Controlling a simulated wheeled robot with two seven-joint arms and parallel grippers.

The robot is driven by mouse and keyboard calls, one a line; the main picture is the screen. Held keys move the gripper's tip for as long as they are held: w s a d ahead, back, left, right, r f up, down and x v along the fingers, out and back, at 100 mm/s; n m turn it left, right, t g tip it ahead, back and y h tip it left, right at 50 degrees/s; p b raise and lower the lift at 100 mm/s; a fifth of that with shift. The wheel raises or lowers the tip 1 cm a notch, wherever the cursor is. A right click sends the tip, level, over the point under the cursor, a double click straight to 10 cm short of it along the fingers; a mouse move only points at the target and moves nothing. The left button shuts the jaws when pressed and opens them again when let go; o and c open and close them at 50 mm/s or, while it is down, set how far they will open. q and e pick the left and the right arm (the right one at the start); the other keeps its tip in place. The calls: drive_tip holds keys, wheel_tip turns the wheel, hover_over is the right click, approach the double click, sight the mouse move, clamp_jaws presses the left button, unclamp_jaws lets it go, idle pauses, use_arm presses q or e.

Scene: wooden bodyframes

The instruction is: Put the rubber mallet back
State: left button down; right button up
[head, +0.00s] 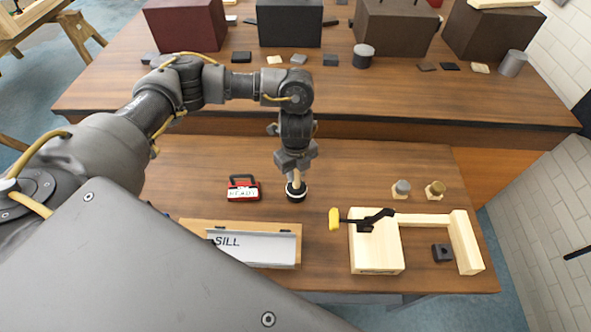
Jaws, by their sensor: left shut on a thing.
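My left gripper (296,166) is in the middle of the head view, over the front workbench, pointing down. It is shut on the wooden handle of the rubber mallet (297,193). The mallet hangs head down, with a dark head and a pale band. Its head is at or just above the bench top; I cannot tell if it touches. The upper handle is hidden by the gripper. My right gripper is not in view.
A red-and-black labelled case (243,190) stands just left of the mallet. A tray marked SILL (285,231) lies in front. A pale wooden frame (378,254) with a yellow-ended black tool (363,220) is at right. Two small knobs (402,188) (435,190) stand behind it.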

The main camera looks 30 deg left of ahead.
use_arm(q)
drive_tip(key=shift+f, duration=0.1)
drive_tip(key=shift+f, duration=0.15)
drive_tip(key=c, duration=1.2)
unclamp_jaws()
drive_tip(key=shift+r, duration=0.65)
wheel_tip(320, 180, up, 11)
drive_tip(key=shift+r+b, duration=0.1)
drive_tip(key=shift+b, duration=0.7)
